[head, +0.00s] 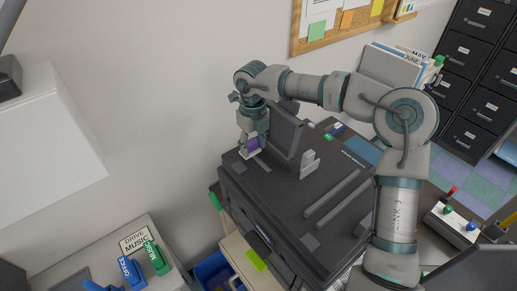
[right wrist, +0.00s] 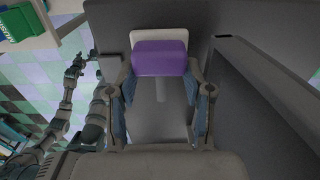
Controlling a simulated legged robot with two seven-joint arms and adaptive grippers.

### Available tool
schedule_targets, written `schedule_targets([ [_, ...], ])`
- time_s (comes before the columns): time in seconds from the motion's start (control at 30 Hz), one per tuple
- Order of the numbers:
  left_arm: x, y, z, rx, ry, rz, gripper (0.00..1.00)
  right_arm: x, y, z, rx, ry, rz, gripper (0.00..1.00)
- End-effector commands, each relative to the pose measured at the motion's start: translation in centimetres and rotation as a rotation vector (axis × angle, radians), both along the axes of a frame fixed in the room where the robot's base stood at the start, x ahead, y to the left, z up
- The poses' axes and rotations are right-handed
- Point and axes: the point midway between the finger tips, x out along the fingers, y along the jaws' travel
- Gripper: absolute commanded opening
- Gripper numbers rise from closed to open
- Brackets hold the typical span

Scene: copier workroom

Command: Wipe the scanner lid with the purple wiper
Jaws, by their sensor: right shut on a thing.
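The purple wiper (head: 252,144) is a purple block with a pale base. Jointed limbs of mine (right wrist: 70,85) show small at the left of the right wrist view; the state of my left gripper is not clear there.
A control box with knobs (head: 450,225) is at right. Labelled holders (head: 130,270) stand on a lower-left surface, with a blue bin (head: 215,272) beside.

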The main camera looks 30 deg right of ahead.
Motion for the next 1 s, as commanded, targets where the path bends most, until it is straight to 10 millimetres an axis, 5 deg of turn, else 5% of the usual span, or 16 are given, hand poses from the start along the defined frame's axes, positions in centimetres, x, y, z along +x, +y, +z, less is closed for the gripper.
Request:
schedule_targets([
  [0.27, 0.0, -0.1, -0.1, -0.001, 0.000, 0.000, 0.70, -0.4, -0.1, -0.1, 0.000, 0.002, 0.000, 0.23],
  [0.6, -0.5, 0.0, -0.9, 0.000, 0.009, 0.000, 0.70, -4.8, -0.4, -0.1, 0.000, 0.002, 0.001, 0.23],
  [1.0, -0.6, 0.0, -1.0, 0.000, 0.010, 0.000, 0.70, -5.8, -0.5, -0.1, 0.000, 0.001, 0.001, 0.23],
])
